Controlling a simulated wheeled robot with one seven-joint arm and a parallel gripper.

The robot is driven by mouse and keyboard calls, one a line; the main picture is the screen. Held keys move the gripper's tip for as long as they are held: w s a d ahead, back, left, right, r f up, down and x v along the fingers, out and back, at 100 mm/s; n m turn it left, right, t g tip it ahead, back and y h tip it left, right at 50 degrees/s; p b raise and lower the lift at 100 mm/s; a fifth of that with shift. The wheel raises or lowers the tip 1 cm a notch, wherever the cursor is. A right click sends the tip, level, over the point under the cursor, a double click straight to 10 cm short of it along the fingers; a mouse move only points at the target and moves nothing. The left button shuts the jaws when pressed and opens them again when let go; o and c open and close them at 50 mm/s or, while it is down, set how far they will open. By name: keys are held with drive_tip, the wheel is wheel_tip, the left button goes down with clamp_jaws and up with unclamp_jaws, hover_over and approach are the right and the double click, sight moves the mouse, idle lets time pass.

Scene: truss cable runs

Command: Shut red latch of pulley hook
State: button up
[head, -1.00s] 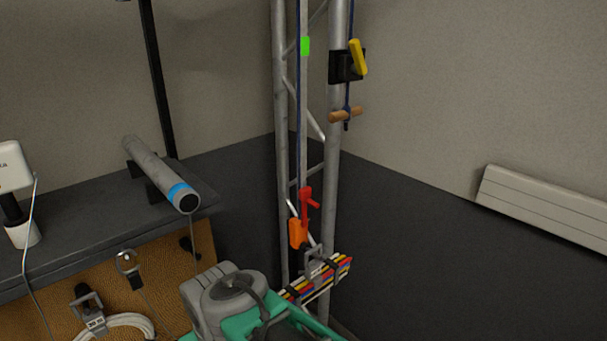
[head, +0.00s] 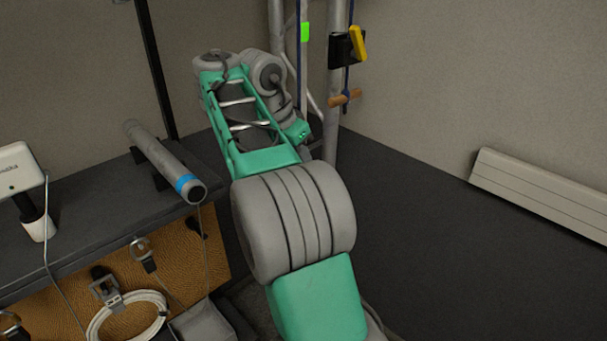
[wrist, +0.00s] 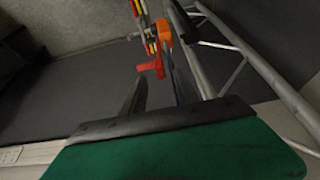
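The red latch (wrist: 152,67) shows in the wrist view as a small red piece with a side arm, next to the orange part of the pulley hook (wrist: 164,32). My gripper (wrist: 156,84) points toward it with two dark fingers apart. The latch appears between or just beyond the fingertips; I cannot tell whether they touch it. Nothing is clearly held. In the head view my arm hides the hook, the latch and my gripper.
A metal truss (head: 331,140) stands behind my arm, with its tubes also close on the right in the wrist view (wrist: 265,70). A cleat with a yellow lever (head: 357,43) and wooden toggle (head: 345,98) hang higher. A dark bench (head: 90,225) stands left.

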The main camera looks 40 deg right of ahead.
drive_tip(key=b+x, duration=0.1)
drive_tip(key=x, duration=0.3)
clamp_jaws()
idle(1.4)
